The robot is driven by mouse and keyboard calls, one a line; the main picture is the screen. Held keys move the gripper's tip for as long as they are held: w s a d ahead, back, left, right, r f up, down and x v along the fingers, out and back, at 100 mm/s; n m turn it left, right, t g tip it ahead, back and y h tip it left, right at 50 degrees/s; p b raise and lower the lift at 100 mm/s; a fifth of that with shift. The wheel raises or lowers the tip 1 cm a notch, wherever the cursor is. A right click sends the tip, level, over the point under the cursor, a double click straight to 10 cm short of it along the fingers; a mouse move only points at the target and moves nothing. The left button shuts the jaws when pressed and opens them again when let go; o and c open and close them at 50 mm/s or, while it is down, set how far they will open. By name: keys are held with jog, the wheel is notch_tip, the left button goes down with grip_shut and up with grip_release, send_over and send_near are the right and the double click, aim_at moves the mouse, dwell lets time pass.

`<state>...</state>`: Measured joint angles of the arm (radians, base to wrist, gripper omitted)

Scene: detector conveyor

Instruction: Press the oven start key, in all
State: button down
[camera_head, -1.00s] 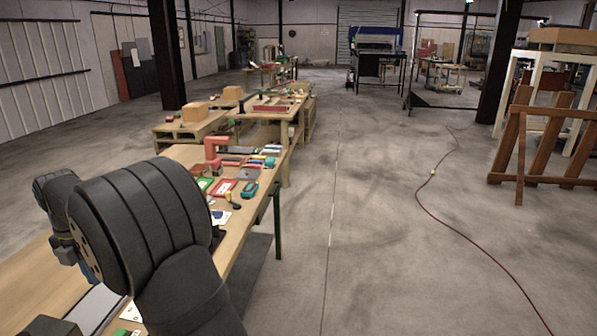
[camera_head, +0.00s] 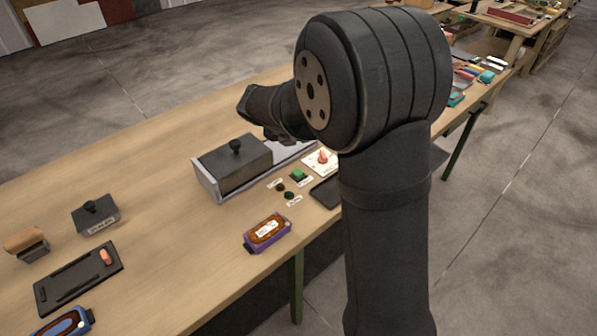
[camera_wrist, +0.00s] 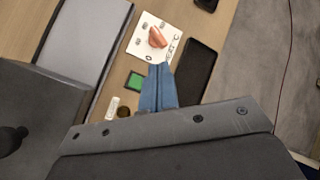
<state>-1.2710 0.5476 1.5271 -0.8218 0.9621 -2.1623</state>
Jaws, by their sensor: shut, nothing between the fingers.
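A green square key (camera_head: 299,175) sits on the bench beside a grey box with a dark, knobbed lid (camera_head: 233,163), possibly the oven. Two small dark round buttons (camera_head: 289,195) lie just in front of it; their labels are too small to read, so I cannot tell which is the start key. In the wrist view the green key (camera_wrist: 134,81) is just left of my gripper (camera_wrist: 160,68). Its blue fingers are shut and empty, pointing towards a white plate with a red knob (camera_wrist: 157,37). My arm hides the gripper in the head view.
A dark flat pad (camera_wrist: 197,68) lies right of the fingers in the wrist view. A purple-cased device (camera_head: 267,232) is near the bench's front edge. A black tray (camera_head: 78,277) and a small knobbed block (camera_head: 95,213) stand at left. Bare wood lies between.

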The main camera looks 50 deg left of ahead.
aim_at(296, 174)
jog(key=n, duration=0.1)
jog(key=s+n+t+y, duration=0.1)
jog(key=shift+s+a+f+n, duration=0.25)
jog(key=shift+a+f+n, duration=0.15)
jog(key=shift+f, duration=4.4)
jog(key=shift+f, duration=0.1)
jog(key=shift+f, duration=0.3)
jog(key=shift+f, duration=0.55)
jog(key=shift+r, duration=0.95)
